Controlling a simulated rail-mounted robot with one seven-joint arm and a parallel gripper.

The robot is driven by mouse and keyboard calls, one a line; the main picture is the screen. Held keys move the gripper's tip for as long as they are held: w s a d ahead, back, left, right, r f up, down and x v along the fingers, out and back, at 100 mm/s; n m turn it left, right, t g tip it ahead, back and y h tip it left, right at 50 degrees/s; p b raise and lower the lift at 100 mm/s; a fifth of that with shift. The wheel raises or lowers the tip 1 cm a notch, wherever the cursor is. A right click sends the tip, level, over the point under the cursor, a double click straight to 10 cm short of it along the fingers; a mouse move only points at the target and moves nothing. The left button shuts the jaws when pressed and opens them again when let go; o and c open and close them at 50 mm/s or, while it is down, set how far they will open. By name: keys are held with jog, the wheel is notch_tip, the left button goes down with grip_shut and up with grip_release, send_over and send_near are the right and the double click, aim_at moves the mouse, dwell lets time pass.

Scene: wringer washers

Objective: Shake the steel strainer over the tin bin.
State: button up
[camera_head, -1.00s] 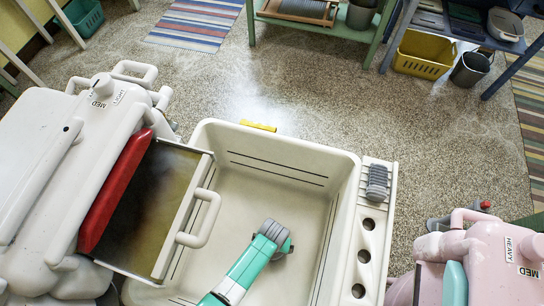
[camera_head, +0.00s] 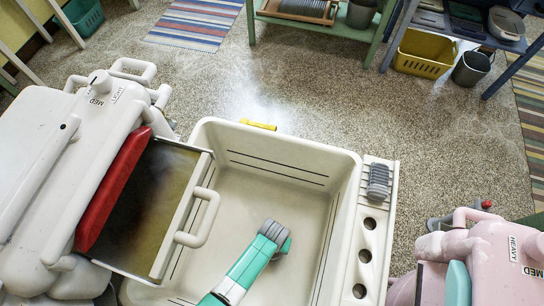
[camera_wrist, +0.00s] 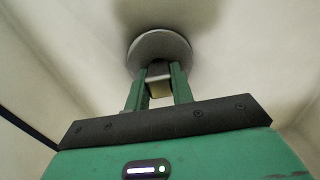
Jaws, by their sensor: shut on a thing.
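In the wrist view my gripper (camera_wrist: 158,85) is shut on a small pale knob or stem. A round grey metal disc (camera_wrist: 160,45) sits at the fingertips and looks like the steel strainer. It is close to a pale surface of the tub; I cannot tell whether they touch. In the head view my arm reaches down into the cream tub (camera_head: 290,160), and the fingers and strainer are hidden below my wrist. A grey bucket (camera_head: 471,69) on the floor at the upper right may be the tin bin. Another grey pail (camera_head: 361,14) stands on the green bench's shelf.
A cream washer with a red part (camera_head: 112,190) and a handled metal tray (camera_head: 160,205) adjoins the tub on the left. A pink washer (camera_head: 480,255) stands at the lower right. A yellow basket (camera_head: 424,53) is beside the bucket. The speckled floor (camera_head: 300,85) between is mostly clear.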

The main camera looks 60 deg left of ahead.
dwell(0.3)
jog(key=shift+r+p, duration=2.2)
jog(key=shift+p, duration=0.1)
notch_tip(320, 180, up, 58)
jog(key=p, duration=3.2)
jog(key=shift+f, duration=0.2)
